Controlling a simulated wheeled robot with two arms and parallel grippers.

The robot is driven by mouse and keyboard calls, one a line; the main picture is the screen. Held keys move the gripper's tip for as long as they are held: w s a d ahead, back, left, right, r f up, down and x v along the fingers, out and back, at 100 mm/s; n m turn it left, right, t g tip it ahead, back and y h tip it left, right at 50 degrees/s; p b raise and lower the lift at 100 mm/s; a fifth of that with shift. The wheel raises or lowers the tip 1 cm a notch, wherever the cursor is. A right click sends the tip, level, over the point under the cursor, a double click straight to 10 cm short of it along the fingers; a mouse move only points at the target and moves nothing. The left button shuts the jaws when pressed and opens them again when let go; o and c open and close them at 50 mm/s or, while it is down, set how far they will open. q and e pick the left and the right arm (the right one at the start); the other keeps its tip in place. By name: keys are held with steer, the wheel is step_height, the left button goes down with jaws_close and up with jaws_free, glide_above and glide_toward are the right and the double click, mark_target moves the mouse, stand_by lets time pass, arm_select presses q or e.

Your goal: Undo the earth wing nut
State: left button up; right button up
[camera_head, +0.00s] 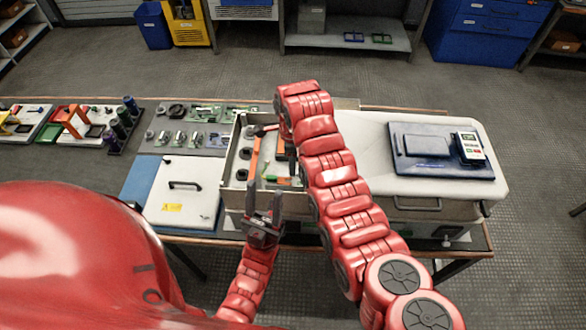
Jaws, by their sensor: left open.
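I cannot make out the earth wing nut; it is too small to tell or hidden by my arms. The open equipment box (226,170) stands on the bench with orange strips (254,158) and dark round parts (245,153) inside. My left gripper (264,201) is open and empty at the box's near side, with its fingers pointing up in the picture. My right arm crosses the box's right part, and its gripper (290,160) points down into the box. Its fingertips are mostly hidden, so I cannot tell whether it holds anything.
A white panel with a black handle (180,205) lies left of the box. A pale cover (370,150) to the right carries a blue case (425,145) and a handheld meter (469,147). A grey mat with small parts (175,150) lies behind the panel.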

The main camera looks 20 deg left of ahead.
mark_target(297, 173)
steer(key=shift+f+p, duration=0.35)
steer(key=shift+f, duration=0.95)
steer(key=shift+c, duration=0.2)
jaws_close()
